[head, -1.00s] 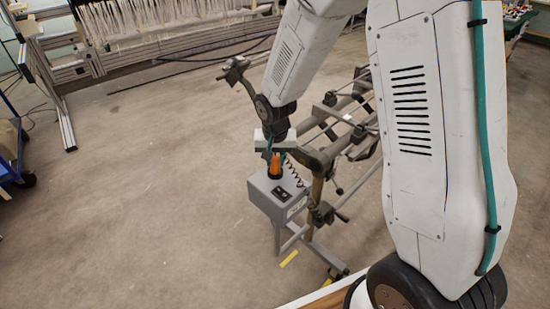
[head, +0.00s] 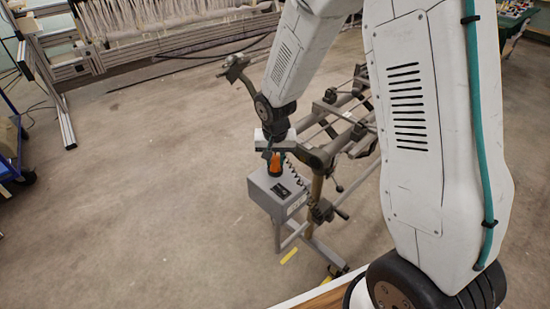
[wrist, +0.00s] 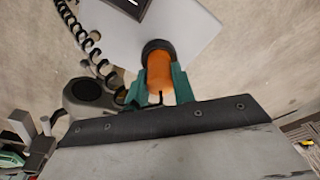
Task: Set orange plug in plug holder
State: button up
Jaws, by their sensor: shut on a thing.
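The orange plug (head: 276,165) is upright at the top of a grey box on a metal stand. It also shows in the wrist view (wrist: 160,73), between the teal fingers of my gripper (wrist: 161,86). My gripper (head: 275,158) is shut on the plug from above. A black ring (wrist: 157,46) surrounds the plug's far end against the grey box (wrist: 193,30). I cannot tell whether this ring is the plug holder or the plug's own collar, nor how deep the plug sits.
A black coiled cable (wrist: 89,45) runs beside the plug. The metal frame (head: 345,135) with bars and clamps stands close on the right of the box. A loom with white threads (head: 150,18) is at the back. The floor (head: 130,200) at left is clear.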

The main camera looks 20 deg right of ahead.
jog(key=o, duration=1.1)
jog(key=shift+c, duration=0.2)
jog(key=r, duration=0.5)
jog(key=s+r, duration=0.1)
jog(key=r, duration=0.1)
jog(key=shift+a+r, duration=0.25)
jog(key=shift+r, duration=0.1)
jog(key=s+d+r+n, duration=0.1)
jog(key=s+r+n, duration=0.1)
jog(key=s+r, duration=0.7)
jog(key=s+d+r+n, duration=0.2)
jog(key=s+r, duration=0.7)
jog(key=s, duration=1.1)
jog(key=shift+d+y, duration=0.3)
